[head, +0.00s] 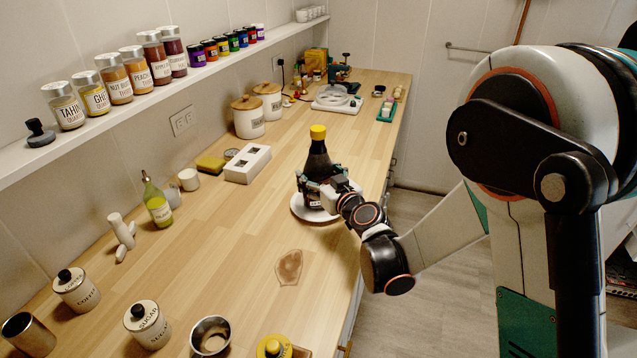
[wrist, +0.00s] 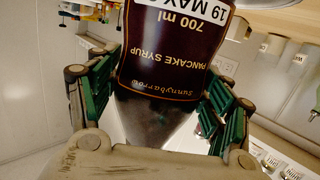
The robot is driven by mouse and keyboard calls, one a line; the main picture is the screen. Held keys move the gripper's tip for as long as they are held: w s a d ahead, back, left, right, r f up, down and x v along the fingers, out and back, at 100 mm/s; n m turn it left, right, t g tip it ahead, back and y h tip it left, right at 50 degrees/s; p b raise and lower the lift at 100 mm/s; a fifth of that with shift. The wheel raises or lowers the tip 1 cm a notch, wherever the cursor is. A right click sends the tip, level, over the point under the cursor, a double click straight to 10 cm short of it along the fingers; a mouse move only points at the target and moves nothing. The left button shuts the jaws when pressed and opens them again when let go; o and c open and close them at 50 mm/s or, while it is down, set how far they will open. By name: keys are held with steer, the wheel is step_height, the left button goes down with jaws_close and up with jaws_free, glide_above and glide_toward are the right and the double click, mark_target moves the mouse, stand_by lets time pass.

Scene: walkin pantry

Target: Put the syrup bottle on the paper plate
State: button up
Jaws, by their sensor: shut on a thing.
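The syrup bottle (head: 318,160) is dark with a yellow cap and stands upright in the head view. Its label reads "pancake syrup" in the wrist view (wrist: 165,60), where it appears upside down. My gripper (head: 322,188) is shut on the bottle's body, with a green-padded finger on each side in the wrist view (wrist: 160,105). The white paper plate (head: 301,210) lies on the counter directly below the bottle in the head view. The gripper and bottle hide much of the plate. I cannot tell whether the bottle's base touches it.
A white block with square holes (head: 248,164) and two lidded canisters (head: 248,117) stand left of and behind the plate. A green-yellow oil bottle (head: 157,205) stands at left. The counter around the plate is clear.

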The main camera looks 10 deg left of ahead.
steer(key=shift+f, duration=0.45)
steer(key=shift+f, duration=0.1)
steer(key=o, duration=1.9)
steer(key=shift+c, duration=0.2)
steer(key=p+v, duration=0.1)
steer(key=v, duration=1.1)
steer(key=shift+d, duration=0.1)
